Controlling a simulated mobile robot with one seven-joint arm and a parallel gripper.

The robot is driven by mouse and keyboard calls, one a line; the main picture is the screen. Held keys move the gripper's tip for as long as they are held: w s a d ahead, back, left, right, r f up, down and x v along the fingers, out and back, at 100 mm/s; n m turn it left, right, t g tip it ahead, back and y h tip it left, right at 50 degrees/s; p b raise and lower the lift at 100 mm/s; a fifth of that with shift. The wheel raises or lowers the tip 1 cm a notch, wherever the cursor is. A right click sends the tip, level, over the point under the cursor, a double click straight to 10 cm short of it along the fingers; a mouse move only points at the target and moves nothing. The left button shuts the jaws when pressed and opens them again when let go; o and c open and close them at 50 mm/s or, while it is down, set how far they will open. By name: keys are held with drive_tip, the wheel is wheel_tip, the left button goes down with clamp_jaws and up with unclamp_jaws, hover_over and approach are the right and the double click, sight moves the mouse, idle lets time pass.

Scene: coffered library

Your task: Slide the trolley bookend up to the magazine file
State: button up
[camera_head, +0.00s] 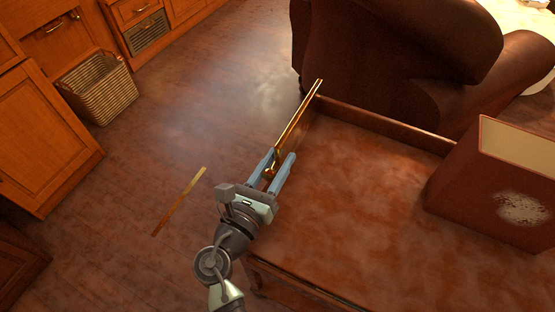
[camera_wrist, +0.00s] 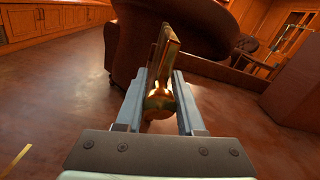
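The trolley bookend appears to be the brass upright piece (camera_head: 297,117) with a rounded knob at its near end, along the left edge of the wooden trolley top (camera_head: 350,190). It also shows in the wrist view (camera_wrist: 164,55). My gripper (camera_head: 278,162) has its two fingers apart, one on each side of the knob, also seen in the wrist view (camera_wrist: 157,100). I cannot tell whether either finger touches it. The magazine file (camera_head: 482,190), a dark red box with a cream opening and a pale worn patch, stands on the right of the top, well apart from the bookend.
The trolley top between bookend and file is bare. A low wooden rim (camera_head: 385,124) runs along its far edge. A brown leather armchair (camera_head: 400,50) stands just beyond. A wicker basket (camera_head: 98,90) and a thin brass strip (camera_head: 180,201) are at the left, over the wooden floor.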

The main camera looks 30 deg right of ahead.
clamp_jaws()
idle(0.9)
